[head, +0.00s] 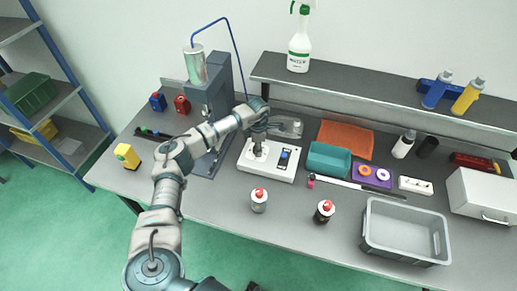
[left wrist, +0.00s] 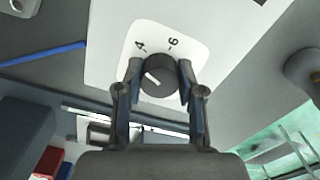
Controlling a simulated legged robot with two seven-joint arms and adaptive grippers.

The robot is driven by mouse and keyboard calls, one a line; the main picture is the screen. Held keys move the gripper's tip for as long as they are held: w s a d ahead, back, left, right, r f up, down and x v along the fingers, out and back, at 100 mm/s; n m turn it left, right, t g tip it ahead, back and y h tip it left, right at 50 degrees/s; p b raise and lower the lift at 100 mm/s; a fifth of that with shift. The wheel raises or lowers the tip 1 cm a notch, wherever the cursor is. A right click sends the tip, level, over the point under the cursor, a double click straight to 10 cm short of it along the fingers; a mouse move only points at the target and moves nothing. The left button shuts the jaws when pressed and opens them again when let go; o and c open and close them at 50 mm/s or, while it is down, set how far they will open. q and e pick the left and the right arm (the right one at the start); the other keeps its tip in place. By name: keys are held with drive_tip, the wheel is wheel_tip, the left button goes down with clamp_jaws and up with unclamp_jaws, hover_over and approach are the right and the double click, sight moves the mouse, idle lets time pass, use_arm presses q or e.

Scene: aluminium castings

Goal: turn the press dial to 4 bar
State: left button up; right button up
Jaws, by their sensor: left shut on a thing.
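The press dial (left wrist: 159,76) is a dark round knob with a white pointer line, set on a white face marked 4 and 6. The pointer lies on the side of the 4 and aims up-left, a little to the left of that figure. My left gripper (left wrist: 158,84) has one finger on each side of the dial and is shut on it. In the head view my left gripper (head: 259,142) reaches down onto the white control box (head: 268,173), largely hiding the dial there. The press (head: 221,92) stands just left of the box. My right gripper is not in view.
A teal bin (head: 328,159) stands right of the control box, with an orange mat (head: 346,138) behind. Two red-capped bottles (head: 259,200) (head: 325,211) stand in front. A grey tray (head: 405,237) sits at the front right. A shelf (head: 390,94) overhangs the back.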

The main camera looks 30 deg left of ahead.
use_arm(q)
drive_tip(key=shift+a+m, duration=0.15)
drive_tip(key=shift+m, duration=0.15)
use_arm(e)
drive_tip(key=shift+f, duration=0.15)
use_arm(q)
drive_tip(key=shift+r, duration=0.1)
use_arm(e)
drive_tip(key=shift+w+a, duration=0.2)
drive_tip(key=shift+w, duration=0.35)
use_arm(q)
drive_tip(key=o, duration=1.1)
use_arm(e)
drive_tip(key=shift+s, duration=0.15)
use_arm(q)
drive_tip(key=shift+o, duration=0.2)
drive_tip(key=shift+r, duration=0.1)
wheel_tip(320, 180, up, 12)
drive_tip(key=shift+f, duration=0.25)
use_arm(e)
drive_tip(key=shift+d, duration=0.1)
use_arm(q)
drive_tip(key=shift+w+a, duration=0.1)
drive_tip(key=shift+a, duration=0.05)
